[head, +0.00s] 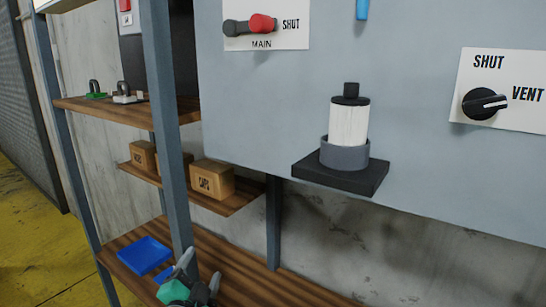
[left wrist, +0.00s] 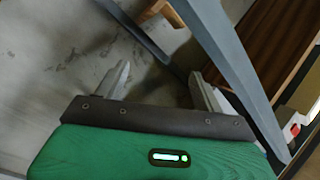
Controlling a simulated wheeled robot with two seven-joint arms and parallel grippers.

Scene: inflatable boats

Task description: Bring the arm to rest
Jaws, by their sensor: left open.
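My left gripper (head: 199,271) shows at the bottom of the head view, green with grey fingers. It is in front of the wooden lower shelf (head: 290,290), near the grey rack post (head: 172,130). In the left wrist view, the two fingers of my left gripper (left wrist: 160,82) stand apart with nothing between them. The green gripper body fills the bottom of that view. Most of my left arm is out of the head view. My right gripper shows in neither view.
The rack holds cardboard boxes (head: 212,180) and a blue tray (head: 144,255). To the right, a grey panel carries a red-tipped MAIN handle (head: 262,24), a black VENT knob (head: 484,103) and a white filter cylinder (head: 349,123) on a black bracket (head: 341,174).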

